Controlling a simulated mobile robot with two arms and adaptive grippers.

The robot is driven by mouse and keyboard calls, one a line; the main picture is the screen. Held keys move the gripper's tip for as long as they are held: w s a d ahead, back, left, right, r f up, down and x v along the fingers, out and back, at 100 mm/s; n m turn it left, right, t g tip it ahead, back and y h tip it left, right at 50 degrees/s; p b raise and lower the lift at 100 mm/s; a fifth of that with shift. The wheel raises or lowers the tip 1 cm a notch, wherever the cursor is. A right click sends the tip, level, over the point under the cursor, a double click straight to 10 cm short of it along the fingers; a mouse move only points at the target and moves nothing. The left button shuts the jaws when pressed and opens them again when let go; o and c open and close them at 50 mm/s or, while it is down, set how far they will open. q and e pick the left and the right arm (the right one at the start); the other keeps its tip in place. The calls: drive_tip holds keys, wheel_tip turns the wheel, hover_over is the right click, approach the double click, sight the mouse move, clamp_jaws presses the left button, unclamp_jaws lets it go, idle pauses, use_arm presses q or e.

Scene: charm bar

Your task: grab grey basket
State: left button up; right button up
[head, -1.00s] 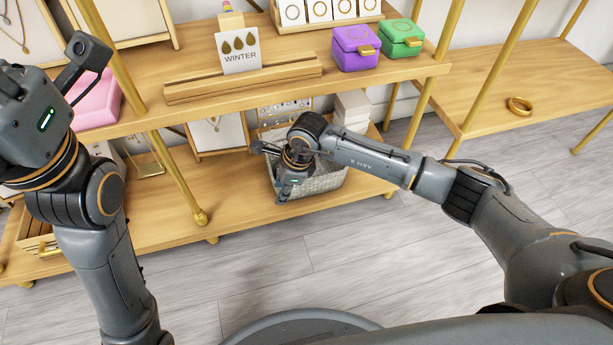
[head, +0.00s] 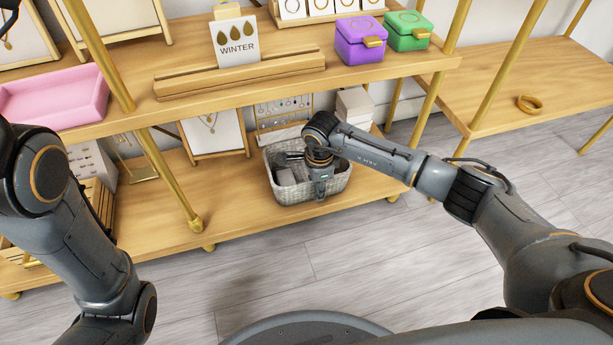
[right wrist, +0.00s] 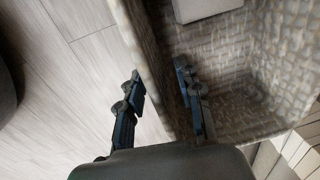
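The grey woven basket (head: 338,184) stands on the lower wooden shelf, with light box-like things inside. My right gripper (right wrist: 160,88) is at the basket, over its front right part in the head view. In the right wrist view its two fingers are apart, one outside the basket wall (right wrist: 150,45) and one inside, with the wall between them. I see a gap beside the wall, so it does not look clamped.
The upper shelf (head: 395,68) overhangs behind the basket, with a purple box (head: 360,42), a green box (head: 407,32) and a pink tray (head: 55,98). A gold post (head: 175,180) stands left of the basket. White boxes (head: 355,105) stand behind it. The floor in front is clear.

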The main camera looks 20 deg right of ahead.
wheel_tip(320, 180, down, 3)
drive_tip(key=shift+r+b, duration=0.15)
drive_tip(key=shift+b, duration=0.5)
drive_tip(key=shift+w, duration=0.1)
drive_tip(key=shift+r, duration=0.1)
drive_tip(key=shift+c, duration=0.4)
clamp_jaws()
drive_tip(key=shift+r, duration=0.1)
